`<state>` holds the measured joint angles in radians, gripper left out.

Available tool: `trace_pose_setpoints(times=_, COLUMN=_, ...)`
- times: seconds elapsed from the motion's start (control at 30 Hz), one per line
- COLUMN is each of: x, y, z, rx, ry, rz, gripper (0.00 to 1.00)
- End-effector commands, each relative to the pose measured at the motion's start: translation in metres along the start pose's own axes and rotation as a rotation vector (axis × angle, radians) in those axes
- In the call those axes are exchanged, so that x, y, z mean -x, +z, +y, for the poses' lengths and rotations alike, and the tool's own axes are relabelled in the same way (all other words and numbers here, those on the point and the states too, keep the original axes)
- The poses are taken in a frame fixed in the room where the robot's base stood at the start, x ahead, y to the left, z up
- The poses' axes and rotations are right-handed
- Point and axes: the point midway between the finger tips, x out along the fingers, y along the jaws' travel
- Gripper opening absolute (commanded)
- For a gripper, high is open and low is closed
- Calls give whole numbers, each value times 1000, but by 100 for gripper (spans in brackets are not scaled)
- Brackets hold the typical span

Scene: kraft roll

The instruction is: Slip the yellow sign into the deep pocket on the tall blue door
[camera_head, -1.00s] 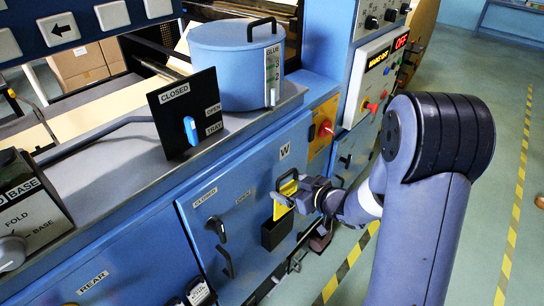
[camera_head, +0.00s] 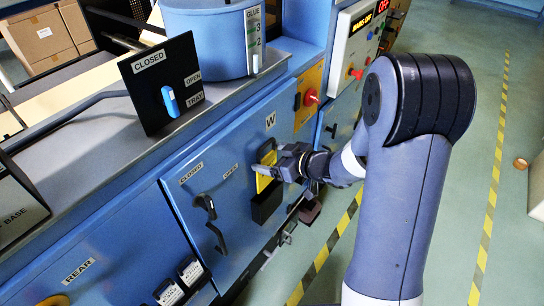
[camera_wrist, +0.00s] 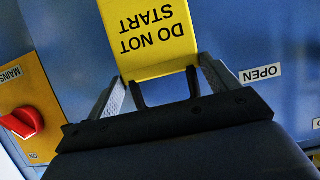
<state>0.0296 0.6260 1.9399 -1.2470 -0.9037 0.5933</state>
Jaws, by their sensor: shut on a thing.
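The yellow sign (camera_head: 264,184) is upright against the blue door (camera_head: 225,230). My gripper (camera_head: 265,170) is shut on it near its upper part. In the wrist view the sign (camera_wrist: 152,40) reads "DO NOT START", upside down, between my gripper's fingers (camera_wrist: 162,82). The black pocket (camera_head: 267,207) is on the door directly below the sign. The sign's lower edge meets the pocket's top in the head view. I cannot tell whether it is inside the mouth or in front of it. The wrist view does not show the pocket.
A black loop (camera_head: 267,151) sits on the door just above my gripper. A black door handle (camera_head: 208,207) is to the left. A red knob on an orange plate (camera_head: 309,98) is to the upper right. The floor (camera_head: 450,200) at right is mostly clear.

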Motion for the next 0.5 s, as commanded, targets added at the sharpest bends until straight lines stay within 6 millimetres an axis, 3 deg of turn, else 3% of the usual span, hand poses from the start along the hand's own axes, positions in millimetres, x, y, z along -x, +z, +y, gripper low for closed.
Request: trace_pose_setpoints(times=0.5, x=-18, y=42, z=0, rx=0, ry=0, rz=1, gripper=48)
